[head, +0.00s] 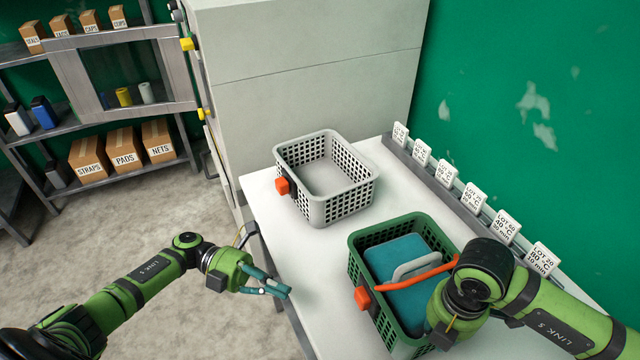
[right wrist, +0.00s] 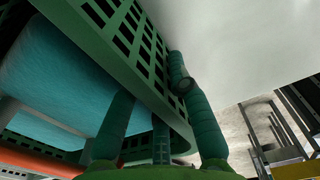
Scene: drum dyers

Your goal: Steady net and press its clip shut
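The green mesh basket (head: 360,262) stands on the white table, with a teal bundle (head: 397,256) inside. An orange bar (head: 422,272) slants over the bundle, its right end raised; an orange clip block (head: 362,298) sits on the basket's left side. I cannot tell a separate net. My left gripper (head: 280,290) is empty, fingers together, left of the basket and apart from it. My right gripper is at the basket's right side; in the right wrist view its fingers (right wrist: 158,115) straddle the basket wall (right wrist: 120,40) and appear closed on it. Its fingertips are hidden in the head view.
A grey mesh basket (head: 325,205) with an orange clip stands empty behind the green one. A rail of white lot cards (head: 472,197) runs along the table's right edge by the green wall. Shelves with boxes (head: 125,150) stand at the left. Bare tabletop lies between the baskets.

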